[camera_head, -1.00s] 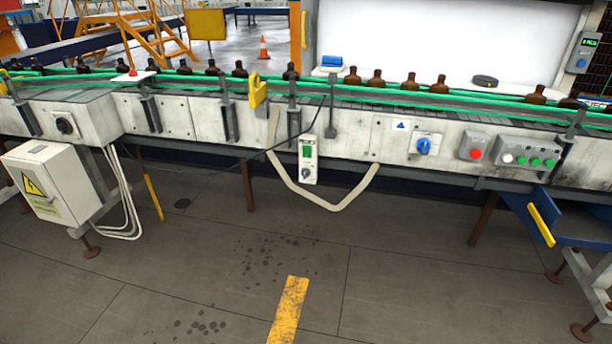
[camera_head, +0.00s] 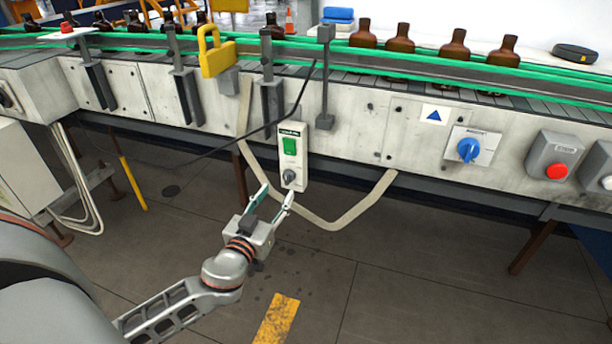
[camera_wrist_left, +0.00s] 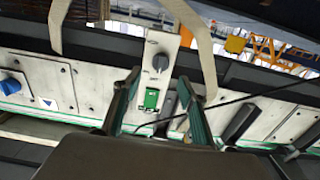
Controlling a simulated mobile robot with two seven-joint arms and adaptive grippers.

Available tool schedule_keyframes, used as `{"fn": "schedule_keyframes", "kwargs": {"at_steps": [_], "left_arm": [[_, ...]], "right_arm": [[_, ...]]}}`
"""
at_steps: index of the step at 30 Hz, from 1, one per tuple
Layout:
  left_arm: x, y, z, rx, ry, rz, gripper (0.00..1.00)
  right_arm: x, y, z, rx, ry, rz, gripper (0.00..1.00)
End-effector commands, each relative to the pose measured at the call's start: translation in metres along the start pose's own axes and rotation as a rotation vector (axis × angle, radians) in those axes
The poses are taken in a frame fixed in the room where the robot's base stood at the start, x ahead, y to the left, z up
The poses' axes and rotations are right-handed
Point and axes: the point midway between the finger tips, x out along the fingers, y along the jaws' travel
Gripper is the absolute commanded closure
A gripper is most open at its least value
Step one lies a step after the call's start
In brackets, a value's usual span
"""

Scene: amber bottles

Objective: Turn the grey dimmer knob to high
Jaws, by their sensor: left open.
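The grey dimmer knob (camera_head: 289,176) sits low on a pale control box (camera_head: 305,160) on the conveyor's front, below a green switch (camera_head: 289,146). My left gripper (camera_head: 277,193) is open and empty, just below and in front of the knob, apart from it as far as I can tell. In the left wrist view the knob (camera_wrist_left: 160,62) shows beyond the fingers, with the green switch (camera_wrist_left: 151,98) nearer the gap between my left gripper's fingertips (camera_wrist_left: 160,84). My right gripper is not in view.
A cream cable (camera_head: 340,222) loops below the box, and a black cable (camera_head: 235,143) runs to its left. A blue rotary switch (camera_head: 468,150) and a red button (camera_head: 557,171) are to the right. Amber bottles (camera_head: 402,38) stand on the conveyor. The floor in front is clear.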

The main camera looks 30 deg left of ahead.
Motion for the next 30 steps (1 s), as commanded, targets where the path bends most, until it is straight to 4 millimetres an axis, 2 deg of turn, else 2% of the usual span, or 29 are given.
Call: {"fn": "schedule_keyframes", "kwargs": {"at_steps": [5,15,21,29,30], "left_arm": [[0.021,0.000,-0.005,0.000,0.006,0.001,0.58],[0.065,0.001,-0.001,-0.001,0.001,0.002,0.58],[0.075,0.001,-0.001,-0.002,0.000,0.001,0.58],[0.075,0.001,-0.001,-0.002,-0.001,0.001,0.58],[0.075,0.001,-0.001,-0.002,-0.001,0.001,0.66]], "right_arm": [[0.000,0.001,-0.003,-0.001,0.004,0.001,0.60],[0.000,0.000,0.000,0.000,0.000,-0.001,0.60],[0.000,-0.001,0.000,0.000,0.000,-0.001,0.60],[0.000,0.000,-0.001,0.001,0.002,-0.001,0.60],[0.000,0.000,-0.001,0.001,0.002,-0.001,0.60]]}}
